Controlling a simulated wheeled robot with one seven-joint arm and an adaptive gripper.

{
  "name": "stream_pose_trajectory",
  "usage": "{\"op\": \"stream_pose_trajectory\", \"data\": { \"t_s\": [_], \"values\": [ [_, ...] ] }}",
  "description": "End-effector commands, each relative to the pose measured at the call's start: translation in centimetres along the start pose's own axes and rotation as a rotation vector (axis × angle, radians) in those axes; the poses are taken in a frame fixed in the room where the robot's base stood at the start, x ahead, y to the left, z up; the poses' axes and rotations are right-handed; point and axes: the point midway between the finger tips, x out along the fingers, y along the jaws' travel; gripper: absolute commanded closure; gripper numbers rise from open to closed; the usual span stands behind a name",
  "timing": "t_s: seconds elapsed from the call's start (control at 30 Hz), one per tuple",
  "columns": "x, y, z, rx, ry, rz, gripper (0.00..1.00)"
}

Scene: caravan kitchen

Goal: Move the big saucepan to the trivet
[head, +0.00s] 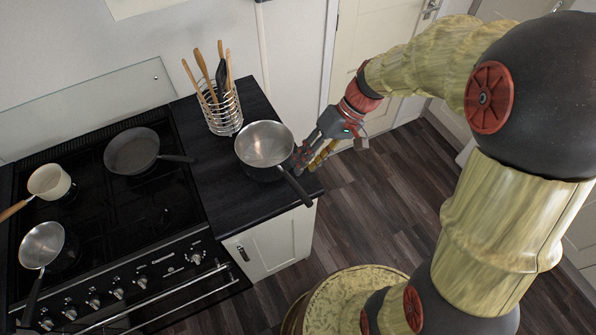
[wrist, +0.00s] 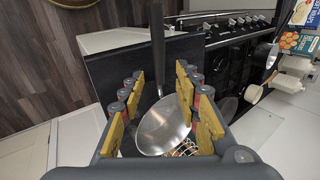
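A big steel saucepan (head: 264,147) with a dark handle stands on the black worktop right of the hob; its handle points toward the front right, past the worktop's edge. My gripper (head: 301,160) is just right of the pan, near its rim and handle. In the wrist view my gripper (wrist: 160,78) is open, its yellow finger pads wide apart. The saucepan (wrist: 163,128) and its upright-looking handle (wrist: 157,45) show between and beyond the fingers; I see no grip on them. I cannot make out a trivet in either view; the pan may hide what is beneath it.
A wire utensil holder (head: 222,112) with wooden tools stands behind the pan. The hob holds a grey frying pan (head: 131,151), a cream saucepan (head: 49,181) and a smaller steel pan (head: 41,245). The worktop (head: 232,201) is bare in front. Boxes (wrist: 303,42) show at right in the wrist view.

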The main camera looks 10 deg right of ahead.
Motion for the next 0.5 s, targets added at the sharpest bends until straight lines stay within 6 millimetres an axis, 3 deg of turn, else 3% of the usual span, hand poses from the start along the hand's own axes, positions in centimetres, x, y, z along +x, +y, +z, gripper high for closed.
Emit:
{"op": "stream_pose_trajectory", "data": {
  "t_s": [0.1,0.33,0.5],
  "values": [
    [-2.0,0.0,0.0,0.001,0.002,0.001,0.67],
    [-3.8,-0.1,0.2,0.001,0.002,0.009,0.67],
    [-5.6,-1.4,2.1,0.002,0.032,0.103,0.67]
  ]
}}
